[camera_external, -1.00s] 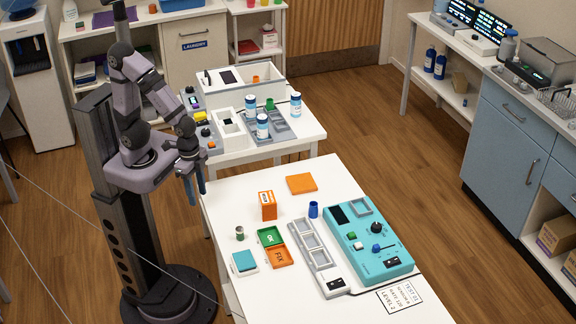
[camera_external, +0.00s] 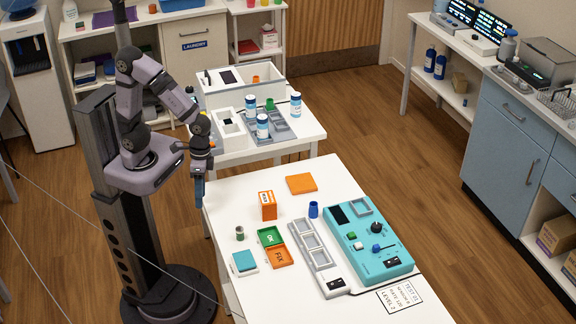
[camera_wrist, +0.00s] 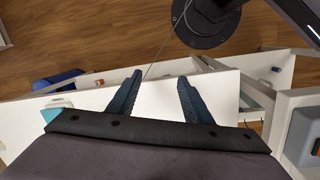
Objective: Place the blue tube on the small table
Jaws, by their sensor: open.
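The blue tube (camera_external: 313,210) stands upright on the front white table (camera_external: 235,190), left of the teal device. A smaller white table (camera_external: 305,134) stands behind it, crowded with bottles and trays. My gripper (camera_external: 199,202) hangs fingers down at the front table's left edge, well left of the blue tube. In the wrist view my gripper (camera_wrist: 159,78) is open, its two dark blue fingers apart with nothing between them. I cannot make out the blue tube in the wrist view.
An orange box (camera_external: 268,206), an orange pad (camera_external: 301,184), a small green-grey jar (camera_external: 239,233), green and orange trays (camera_external: 279,257), a grey slotted rack (camera_external: 311,243) and the teal device (camera_external: 370,250) occupy the front table. The front table's left back corner is clear.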

